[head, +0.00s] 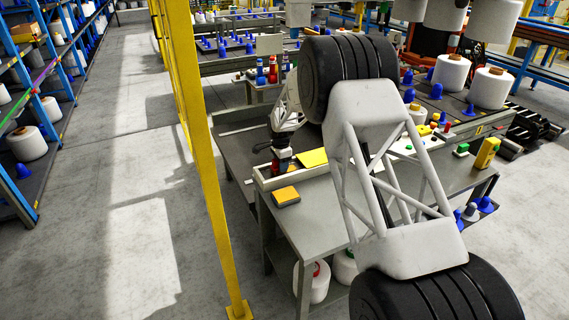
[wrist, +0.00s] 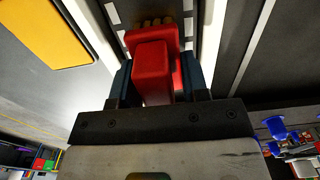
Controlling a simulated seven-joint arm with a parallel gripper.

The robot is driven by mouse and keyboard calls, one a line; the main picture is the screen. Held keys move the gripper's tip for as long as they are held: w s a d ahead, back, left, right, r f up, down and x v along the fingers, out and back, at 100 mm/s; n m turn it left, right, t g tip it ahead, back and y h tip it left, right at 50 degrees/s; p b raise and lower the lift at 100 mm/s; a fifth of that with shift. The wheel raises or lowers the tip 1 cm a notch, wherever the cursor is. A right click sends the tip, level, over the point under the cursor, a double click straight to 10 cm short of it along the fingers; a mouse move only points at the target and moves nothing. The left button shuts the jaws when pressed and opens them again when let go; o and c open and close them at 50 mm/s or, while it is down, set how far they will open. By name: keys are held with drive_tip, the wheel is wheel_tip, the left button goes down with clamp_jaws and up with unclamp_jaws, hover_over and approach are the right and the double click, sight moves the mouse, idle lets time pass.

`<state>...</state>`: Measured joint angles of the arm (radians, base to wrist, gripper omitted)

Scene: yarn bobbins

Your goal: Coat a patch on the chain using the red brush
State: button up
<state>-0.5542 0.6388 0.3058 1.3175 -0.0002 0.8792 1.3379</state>
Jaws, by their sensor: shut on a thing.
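My gripper (wrist: 152,82) is shut on the red brush (wrist: 152,72), with one dark blue finger on each side of its handle. Tan bristles (wrist: 155,22) show beyond the brush's wider red head, over a dark strip between pale rails. Light marks on this strip could be parts of the chain, but I cannot tell. Whether the bristles touch anything is unclear. In the head view my gripper (head: 281,158) points down at the left end of a pale-rimmed tray (head: 290,178) on the grey table. My arm hides part of the table there.
An orange-yellow block (head: 286,196) lies on the table in front of the tray. A yellow pad (head: 311,157) lies right of my gripper. A yellow device (head: 487,152) stands at the table's right end. A yellow post (head: 205,150) rises to the left.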

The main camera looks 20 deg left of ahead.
sight(271, 174)
drive_tip(key=shift+s+a, duration=0.3)
drive_tip(key=shift+s, duration=0.05)
drive_tip(key=shift+a, duration=0.1)
drive_tip(key=shift+s+a+f, duration=0.1)
drive_tip(key=shift+s+a, duration=1.15)
drive_tip(key=shift+s, duration=0.1)
drive_tip(key=shift+r, duration=3)
drive_tip(key=shift+r, duration=1.5)
drive_tip(key=shift+w+d+f, duration=0.25)
drive_tip(key=shift+w+f, duration=0.05)
drive_tip(key=shift+f, duration=0.15)
